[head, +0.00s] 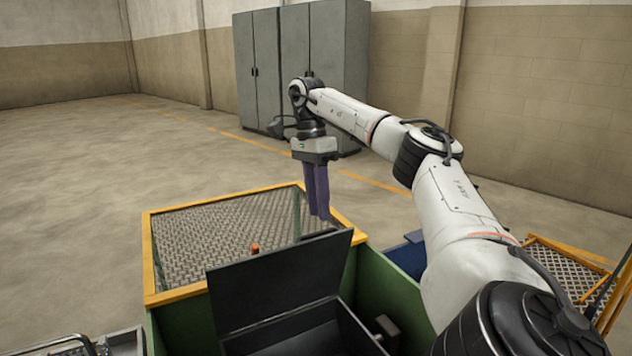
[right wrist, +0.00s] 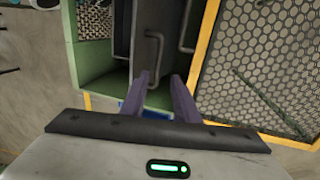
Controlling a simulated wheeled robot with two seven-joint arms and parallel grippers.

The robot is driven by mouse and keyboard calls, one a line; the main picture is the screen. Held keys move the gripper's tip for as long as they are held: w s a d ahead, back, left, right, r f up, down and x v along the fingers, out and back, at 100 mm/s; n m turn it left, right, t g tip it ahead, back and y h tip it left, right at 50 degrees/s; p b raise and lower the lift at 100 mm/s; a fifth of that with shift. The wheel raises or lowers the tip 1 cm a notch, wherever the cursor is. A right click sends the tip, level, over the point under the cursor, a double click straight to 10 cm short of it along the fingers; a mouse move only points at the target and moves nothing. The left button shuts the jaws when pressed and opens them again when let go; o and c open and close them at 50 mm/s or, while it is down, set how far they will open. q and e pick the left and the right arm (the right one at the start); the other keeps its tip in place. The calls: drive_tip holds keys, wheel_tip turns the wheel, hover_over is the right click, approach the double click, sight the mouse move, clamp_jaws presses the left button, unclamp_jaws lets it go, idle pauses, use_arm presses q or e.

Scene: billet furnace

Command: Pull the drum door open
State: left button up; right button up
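A dark grey door panel (head: 275,285) stands tilted up over a dark box-like opening (head: 300,335) in the green machine body (head: 385,300). My right gripper (head: 318,215) hangs down with purple fingers just behind the panel's upper right edge. In the right wrist view the gripper (right wrist: 160,76) has its fingers apart. A dark bar handle (right wrist: 154,42) on a dark panel shows there, its lower end between the fingertips. I cannot tell whether they touch it. My left gripper is not in view.
A yellow-framed mesh guard (head: 225,240) lies behind the panel, with a small orange knob (head: 255,248) near it. A blue bin (head: 408,255) and another yellow mesh frame (head: 565,268) are to the right. Grey cabinets (head: 300,65) stand far back. The floor at left is clear.

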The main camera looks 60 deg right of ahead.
drive_tip(key=shift+v, duration=2.55)
